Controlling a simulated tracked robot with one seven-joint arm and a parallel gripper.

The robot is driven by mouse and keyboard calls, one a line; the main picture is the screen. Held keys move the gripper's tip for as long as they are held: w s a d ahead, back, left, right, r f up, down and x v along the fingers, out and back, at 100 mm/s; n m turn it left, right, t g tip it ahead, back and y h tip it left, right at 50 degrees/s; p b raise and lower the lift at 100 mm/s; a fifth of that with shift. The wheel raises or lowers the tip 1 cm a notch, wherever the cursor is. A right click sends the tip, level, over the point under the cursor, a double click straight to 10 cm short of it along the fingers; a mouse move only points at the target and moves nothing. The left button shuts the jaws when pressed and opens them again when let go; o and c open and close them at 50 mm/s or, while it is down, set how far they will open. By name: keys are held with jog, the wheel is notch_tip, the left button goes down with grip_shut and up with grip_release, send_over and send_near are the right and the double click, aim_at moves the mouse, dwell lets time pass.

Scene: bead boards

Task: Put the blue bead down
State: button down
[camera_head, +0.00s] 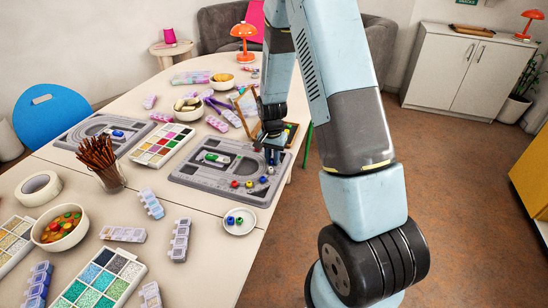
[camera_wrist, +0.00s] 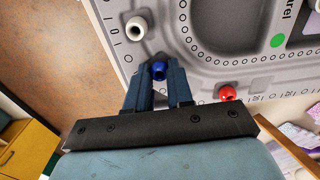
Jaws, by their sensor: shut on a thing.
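The blue bead (camera_wrist: 158,70) is between the fingertips of my gripper (camera_wrist: 158,80) in the wrist view. My gripper is shut on it, over the edge area of the grey bead board (camera_wrist: 215,75). I cannot tell whether the bead touches the board. In the head view my gripper (camera_head: 272,158) is above the right part of this board (camera_head: 185,176), and the held bead is hard to make out there. A white bead (camera_wrist: 136,26) and a red bead (camera_wrist: 227,92) lie on the board on either side of the gripper.
A small white dish (camera_head: 239,228) with a few beads stands near the table's edge in front of the board. A bead tray (camera_head: 160,145) and a cup of brown sticks (camera_head: 112,178) stand left of it. A second board (camera_head: 80,138) lies farther left.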

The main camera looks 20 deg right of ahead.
jog(key=c, duration=1)
grip_release()
jog(key=shift+s+f, duration=0.35)
jog(key=shift+f, duration=0.05)
notch_tip(320, 180, up, 13)
jog(key=shift+w+r, duration=0.15)
jog(key=shift+w, duration=0.25)
notch_tip(320, 180, up, 8)
jog(key=n, duration=0.1)
send_over(275, 169)
jog(key=s+r+n+t, duration=0.2)
jog(key=s+r+t, duration=0.1)
jog(key=s+r, duration=0.6)
jog(key=s+r+n+t, duration=0.1)
jog(key=s+r, duration=0.3)
jog(key=s, duration=0.4)
jog(key=s+r+n+t, duration=0.1)
jog(key=s+r+n, duration=0.2)
jog(key=s+r, duration=0.2)
jog(key=s, duration=0.3)
jog(key=shift+d, duration=0.25)
jog(key=shift+r, duration=0.1)
